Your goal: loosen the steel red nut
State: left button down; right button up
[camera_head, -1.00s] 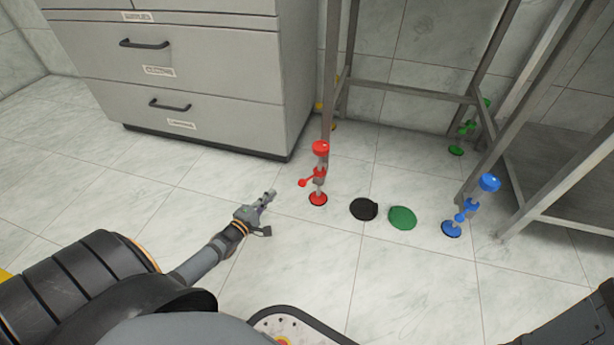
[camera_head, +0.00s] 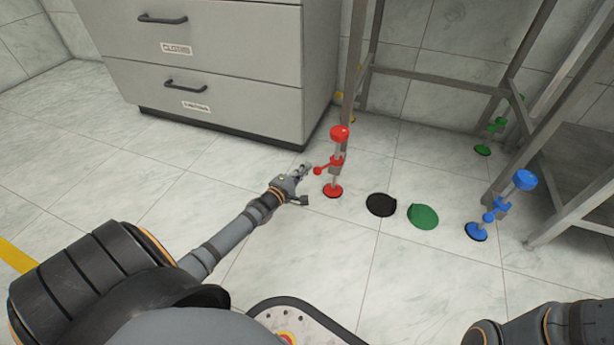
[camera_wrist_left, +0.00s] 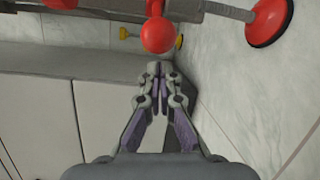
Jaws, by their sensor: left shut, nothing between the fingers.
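The red nut (camera_head: 337,162) sits on a steel rod between a red upper cap (camera_head: 340,133) and a red foot disc (camera_head: 333,191). A short lever with a red ball (camera_head: 318,171) sticks out from it to the left. In the left wrist view the red ball (camera_wrist_left: 158,36) is just beyond my fingertips, and the red foot (camera_wrist_left: 269,22) is at the upper right. My left gripper (camera_head: 305,169) is shut and empty, just left of the ball. Its fingertips (camera_wrist_left: 158,70) meet in the wrist view. Whether they touch the ball cannot be told. My right gripper is not seen.
A grey drawer cabinet (camera_head: 215,70) stands behind the left gripper. A black disc (camera_head: 381,205) and a green disc (camera_head: 423,216) lie on the floor. A blue leg foot (camera_head: 476,231) stands at right, a green one (camera_head: 483,149) farther back. The tiled floor in front is clear.

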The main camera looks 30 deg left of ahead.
pick_arm(q)
jog(key=shift+s+d+r, duration=0.2)
jog(key=shift+s+d, duration=0.05)
jog(key=shift+d, duration=0.4)
jog(key=shift+s+d+n+y+p, duration=0.2)
jog(key=shift+n+y+p, duration=0.15)
jog(key=shift+p, duration=0.7)
